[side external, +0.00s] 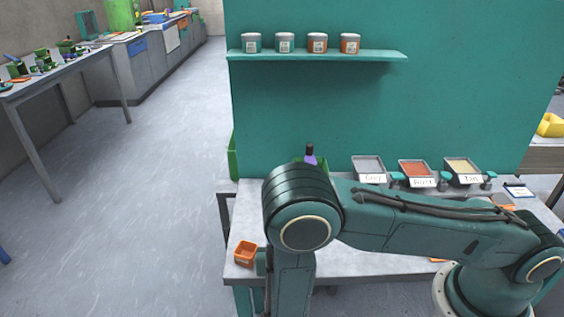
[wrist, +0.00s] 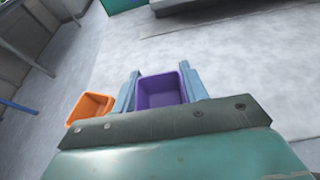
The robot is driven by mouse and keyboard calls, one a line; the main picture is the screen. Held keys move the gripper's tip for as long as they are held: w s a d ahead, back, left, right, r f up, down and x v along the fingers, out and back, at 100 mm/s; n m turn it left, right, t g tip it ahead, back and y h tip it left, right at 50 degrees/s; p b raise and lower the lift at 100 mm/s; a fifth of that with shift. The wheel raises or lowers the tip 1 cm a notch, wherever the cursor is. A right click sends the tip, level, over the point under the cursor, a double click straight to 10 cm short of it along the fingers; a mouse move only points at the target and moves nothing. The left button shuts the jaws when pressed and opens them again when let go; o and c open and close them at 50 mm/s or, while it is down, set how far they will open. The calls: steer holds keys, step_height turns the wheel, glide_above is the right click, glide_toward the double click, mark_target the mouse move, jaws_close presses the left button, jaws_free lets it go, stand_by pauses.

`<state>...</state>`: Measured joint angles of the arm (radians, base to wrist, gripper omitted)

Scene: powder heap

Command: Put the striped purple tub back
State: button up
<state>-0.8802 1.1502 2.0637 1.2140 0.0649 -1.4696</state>
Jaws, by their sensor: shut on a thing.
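In the wrist view my gripper (wrist: 160,88) is shut on a purple tub (wrist: 162,92), with one pale blue finger on each side of it. The tub's open top faces the camera and it looks empty. No stripes can be made out on it from here. In the side external view the tub and my fingers are hidden behind my arm. An orange tub (wrist: 92,106) stands just left of the held tub, apart from it. It also shows in the side external view (side external: 245,253) at the bench's front left corner.
Labelled trays of grey, rust and tan powder (side external: 415,170) stand along the back of the bench. A purple bottle with a dark top (side external: 310,157) stands near a green bin. Several jars line the wall shelf (side external: 320,56). The bench edge is close by the orange tub.

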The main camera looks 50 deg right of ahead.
steer(key=shift+f, duration=0.55)
steer(key=o, duration=1.5)
steer(key=shift+r, duration=0.15)
steer(key=shift+r, duration=3.4)
steer(key=shift+d, duration=0.1)
